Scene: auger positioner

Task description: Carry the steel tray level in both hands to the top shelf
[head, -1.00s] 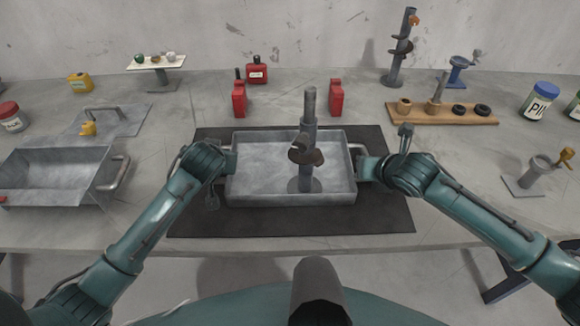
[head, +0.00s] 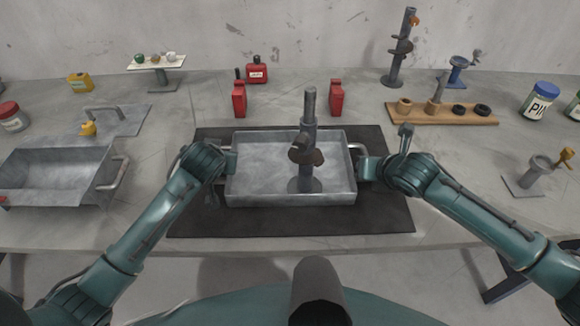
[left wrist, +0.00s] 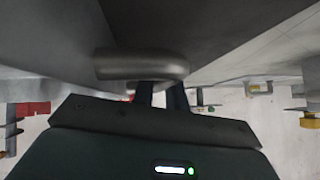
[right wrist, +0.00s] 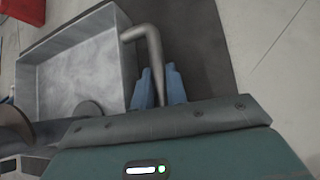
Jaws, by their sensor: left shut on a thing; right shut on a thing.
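The steel tray (head: 262,170) is a shallow rectangular pan with a bar handle at each end. It is level over a black mat (head: 290,222); I cannot tell if it touches the mat. A grey post with a brown auger spiral (head: 309,130) stands in its right half. My left gripper (head: 230,162) is shut on the left handle, which shows large in the left wrist view (left wrist: 140,64). My right gripper (head: 366,168) is shut on the right handle; its blue fingers (right wrist: 158,88) straddle the bar (right wrist: 151,45) in the right wrist view. No shelf is clearly visible.
Two red blocks (head: 239,98) (head: 336,97) stand just behind the mat. Another steel pan (head: 55,175) lies left. A wooden rack (head: 440,112), a tall auger stand (head: 399,55) and a jar (head: 539,100) stand right. A small raised platform (head: 155,62) is at the back left.

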